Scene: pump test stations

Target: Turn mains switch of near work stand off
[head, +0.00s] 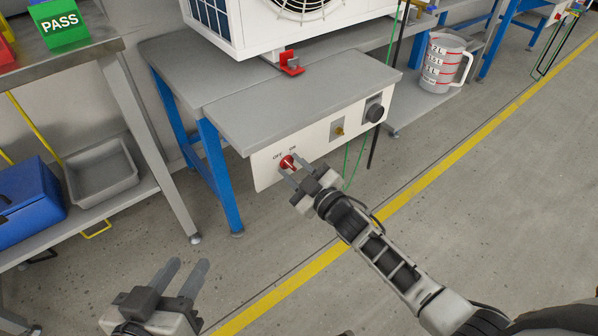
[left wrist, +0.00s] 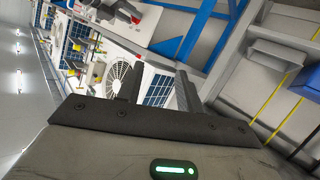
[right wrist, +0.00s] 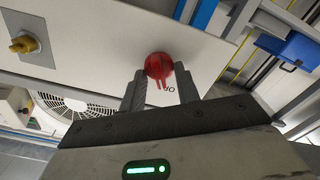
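The mains switch is a red rotary knob (head: 287,162) on the white front panel (head: 268,172) of the near work stand, with "OFF" printed at its upper left and "ON" at its upper right. I cannot tell which label it points to. My right gripper (head: 298,174) is open at the knob. In the right wrist view the red knob (right wrist: 159,67) sits at the tips, between the two fingers (right wrist: 160,88), and no firm grip shows. A finger partly hides the lettering. My left gripper (head: 185,277) is open and empty, low at the left, away from the stand.
The panel also carries a yellow-brass fitting (head: 339,131) and a black knob (head: 375,112). A white fan unit (head: 262,30) stands on the grey worktop (head: 300,95). At left is a shelf with a blue box (head: 28,205) and grey tray (head: 100,172). Floor in front is clear.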

